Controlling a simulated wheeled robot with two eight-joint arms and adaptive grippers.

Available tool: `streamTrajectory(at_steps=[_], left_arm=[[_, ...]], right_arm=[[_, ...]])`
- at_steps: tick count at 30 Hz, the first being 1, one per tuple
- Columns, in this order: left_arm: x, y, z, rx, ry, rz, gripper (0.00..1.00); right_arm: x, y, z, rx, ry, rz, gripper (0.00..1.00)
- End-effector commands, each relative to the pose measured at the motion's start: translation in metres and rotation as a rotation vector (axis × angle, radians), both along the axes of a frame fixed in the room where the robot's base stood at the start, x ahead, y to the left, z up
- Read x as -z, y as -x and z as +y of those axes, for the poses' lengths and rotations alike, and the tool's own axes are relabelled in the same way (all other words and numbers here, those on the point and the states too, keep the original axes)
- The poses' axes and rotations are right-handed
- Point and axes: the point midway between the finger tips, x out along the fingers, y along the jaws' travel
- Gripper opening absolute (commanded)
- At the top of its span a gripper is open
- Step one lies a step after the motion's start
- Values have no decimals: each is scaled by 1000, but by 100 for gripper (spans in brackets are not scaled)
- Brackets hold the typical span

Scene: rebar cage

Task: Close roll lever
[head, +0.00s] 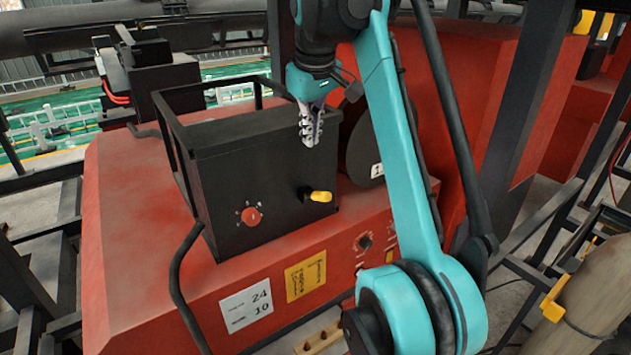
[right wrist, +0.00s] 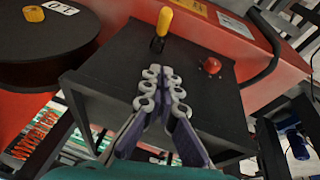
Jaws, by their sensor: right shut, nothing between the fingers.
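The lever with a yellow handle (head: 320,196) sticks out from the front face of a black box (head: 270,180), near its right side. In the right wrist view the yellow handle (right wrist: 165,20) shows beyond my fingertips, on a short black stem. My right gripper (head: 308,145) hangs above the box's right part, fingers pointing down. It is shut and empty, apart from the lever. The right wrist view shows its fingers (right wrist: 162,72) together over the box top (right wrist: 110,80). My left gripper is not in view.
A red dial (head: 252,216) sits left of the lever on the same face. A black round drum (head: 362,150) stands close on the right. The box rests on a red machine body (head: 130,230) with labels. A black tube frame (head: 178,150) rises behind and left of the box.

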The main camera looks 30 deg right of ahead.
Motion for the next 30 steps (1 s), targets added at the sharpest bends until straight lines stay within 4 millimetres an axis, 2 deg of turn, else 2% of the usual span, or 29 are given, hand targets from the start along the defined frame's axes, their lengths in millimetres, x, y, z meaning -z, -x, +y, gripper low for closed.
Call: streamTrajectory(at_steps=[8,15,21,30], left_arm=[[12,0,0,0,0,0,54],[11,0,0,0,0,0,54],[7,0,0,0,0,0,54],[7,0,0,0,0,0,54]], right_arm=[[48,-14,-6,1,0,0,0],[93,-29,-11,1,0,0,0],[114,-15,-18,1,1,0,0],[124,-10,-20,1,0,0,0]])
